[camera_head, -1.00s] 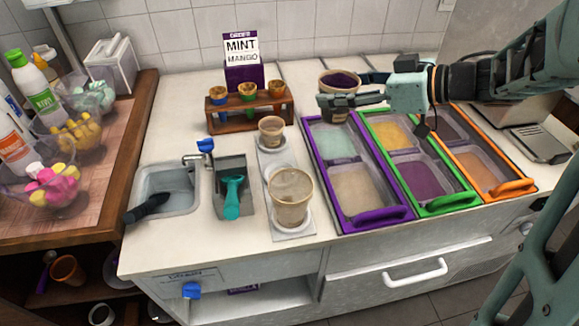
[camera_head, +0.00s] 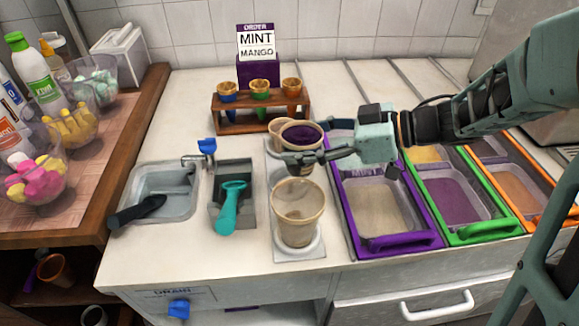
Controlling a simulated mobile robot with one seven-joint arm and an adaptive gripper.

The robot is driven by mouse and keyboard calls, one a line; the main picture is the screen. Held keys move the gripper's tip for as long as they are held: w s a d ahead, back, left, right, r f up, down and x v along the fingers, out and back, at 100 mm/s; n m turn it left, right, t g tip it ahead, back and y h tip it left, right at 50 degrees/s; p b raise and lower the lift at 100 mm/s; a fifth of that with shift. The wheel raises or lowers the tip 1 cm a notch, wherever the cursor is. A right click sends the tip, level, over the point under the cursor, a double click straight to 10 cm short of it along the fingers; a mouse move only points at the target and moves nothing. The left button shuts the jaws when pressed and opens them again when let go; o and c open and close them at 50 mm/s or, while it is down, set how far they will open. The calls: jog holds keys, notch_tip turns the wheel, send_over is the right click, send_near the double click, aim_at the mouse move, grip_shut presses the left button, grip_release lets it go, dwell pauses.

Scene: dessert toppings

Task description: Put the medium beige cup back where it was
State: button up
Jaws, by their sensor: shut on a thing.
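The medium beige cup (camera_head: 302,146), with dark purple filling in it, is upright in my gripper (camera_head: 305,157). My gripper reaches in from the right and is shut on the cup's side. The cup is above the light cup tray (camera_head: 313,251), between a smaller beige cup (camera_head: 276,126) and a larger empty beige cup (camera_head: 298,208). It partly hides the smaller cup. The tray's middle place is partly hidden under the cup and gripper, so I cannot tell the height of the cup above it.
A cone rack (camera_head: 232,125) stands behind on the left. A holder with a teal scoop (camera_head: 231,205) and a sink (camera_head: 163,184) lie left of the tray. The purple-framed bin (camera_head: 402,241) and green-framed bin (camera_head: 487,233) are to the right.

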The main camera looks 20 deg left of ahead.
jog(key=a+f, duration=0.2)
jog(key=shift+s+a+f+b, duration=0.15)
jog(key=shift+f+b, duration=0.15)
jog(key=shift+f, duration=0.05)
jog(key=shift+a+f+b, duration=0.2)
jog(key=shift+f+b, duration=0.25)
jog(key=shift+f, duration=1.2)
jog(key=shift+f, duration=0.1)
jog(key=o, duration=1.5)
jog(key=shift+d, duration=0.15)
jog(key=p+v, duration=0.2)
jog(key=v, duration=0.9)
jog(key=shift+d+r, duration=0.25)
jog(key=shift+d, duration=0.1)
